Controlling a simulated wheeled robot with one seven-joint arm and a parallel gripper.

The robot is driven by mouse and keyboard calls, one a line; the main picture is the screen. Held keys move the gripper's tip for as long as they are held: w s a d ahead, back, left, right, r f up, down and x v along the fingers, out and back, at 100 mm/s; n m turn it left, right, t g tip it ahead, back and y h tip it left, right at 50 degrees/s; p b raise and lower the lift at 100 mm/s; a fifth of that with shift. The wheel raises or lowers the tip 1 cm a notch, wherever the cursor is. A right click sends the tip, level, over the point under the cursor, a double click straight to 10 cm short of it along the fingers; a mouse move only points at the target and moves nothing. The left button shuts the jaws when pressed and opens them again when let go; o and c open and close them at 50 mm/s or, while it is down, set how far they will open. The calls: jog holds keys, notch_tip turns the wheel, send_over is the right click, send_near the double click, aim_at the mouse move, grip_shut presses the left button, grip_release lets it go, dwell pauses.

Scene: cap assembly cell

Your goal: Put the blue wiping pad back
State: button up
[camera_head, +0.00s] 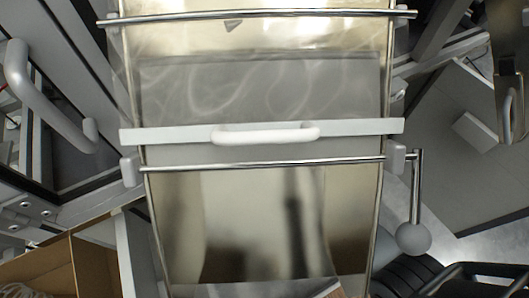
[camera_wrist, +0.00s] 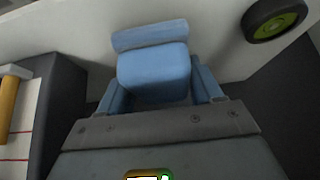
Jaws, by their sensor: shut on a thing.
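The blue wiping pad (camera_wrist: 153,72) is in the upper middle of the wrist view, a rounded blue block with a wider blue strip along its far side. My gripper (camera_wrist: 155,82) is shut on the pad, with a blue finger on either side of it. The grey body of my gripper fills the bottom of that view. I cannot tell whether the pad touches the pale surface behind it. Neither the pad nor my gripper can be made out in the head view.
The wrist view shows a black and green wheel (camera_wrist: 274,19) at upper right and a yellow-handled item (camera_wrist: 8,100) at left. In the head view, a panel with a white handle (camera_head: 265,134) fills the middle, a ball-ended lever (camera_head: 413,238) stands right, and a cardboard box (camera_head: 45,265) lies lower left.

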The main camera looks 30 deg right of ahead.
jog(key=shift+f, duration=1)
jog(key=shift+f, duration=0.1)
jog(key=o, duration=1)
jog(key=shift+s+r, duration=0.15)
jog(key=shift+r, duration=0.15)
jog(key=p+v, duration=0.2)
jog(key=v, duration=0.5)
jog(key=shift+s, duration=0.1)
